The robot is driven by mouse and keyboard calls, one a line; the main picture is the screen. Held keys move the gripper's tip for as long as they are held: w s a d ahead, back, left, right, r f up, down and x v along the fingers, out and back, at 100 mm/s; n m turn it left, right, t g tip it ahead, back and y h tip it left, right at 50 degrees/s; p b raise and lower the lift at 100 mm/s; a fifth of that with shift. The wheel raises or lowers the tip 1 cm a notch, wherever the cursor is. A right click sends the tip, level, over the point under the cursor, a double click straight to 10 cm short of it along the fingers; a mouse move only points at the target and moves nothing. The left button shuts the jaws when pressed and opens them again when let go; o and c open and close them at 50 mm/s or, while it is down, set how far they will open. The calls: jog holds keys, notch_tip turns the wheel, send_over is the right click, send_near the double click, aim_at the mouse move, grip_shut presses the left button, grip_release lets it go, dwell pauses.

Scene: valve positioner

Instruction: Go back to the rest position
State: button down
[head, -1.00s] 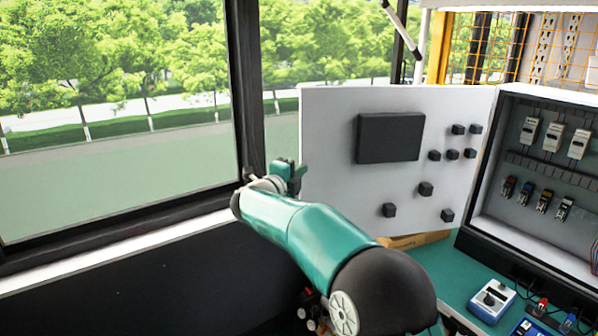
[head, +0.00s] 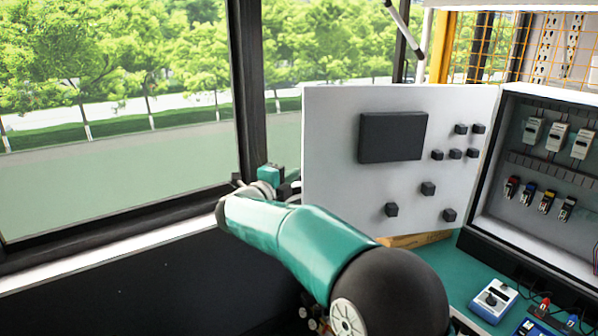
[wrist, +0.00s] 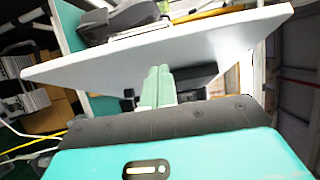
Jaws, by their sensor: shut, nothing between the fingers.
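My gripper shows in the wrist view (wrist: 158,88), its two pale green fingers together and nothing between them. In the head view my arm reaches out to the left, and its wrist end sits near the left edge of the open cabinet door (head: 330,120), in front of the window frame. The fingers are mostly hidden there. In the wrist view the white door panel (wrist: 215,45) lies across the picture just beyond the fingers. I cannot tell whether they touch it.
The open cabinet (head: 530,190) with several breakers stands at the right. A blue-and-white meter (head: 493,299) lies on the green bench top (head: 455,270). A window (head: 120,120) with a sill fills the left.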

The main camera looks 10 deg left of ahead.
jog(key=v, duration=0.9)
jog(key=d+r+n+t+y, duration=0.2)
jog(key=d+r+n+y, duration=0.45)
jog(key=r+n, duration=0.2)
jog(key=s+d+n+g+y, duration=0.2)
jog(key=s+d+n+y, duration=0.25)
jog(key=d+n, duration=0.2)
jog(key=s+d+f+n+g+h, duration=0.1)
jog(key=s+d+f+n+g, duration=0.1)
jog(key=s+d+f, duration=0.3)
jog(key=s+d+f+n+g+h, duration=0.2)
jog(key=s+d+f+g, duration=0.3)
jog(key=s+d, duration=0.5)
jog(key=s+d+f+n+g+h, duration=0.1)
jog(key=s+d+f+n+g, duration=0.2)
jog(key=s+d+f, duration=0.4)
jog(key=s+d+g, duration=0.1)
jog(key=s, duration=0.4)
jog(key=shift+d+h, duration=0.3)
jog(key=shift+w+d+f, duration=0.1)
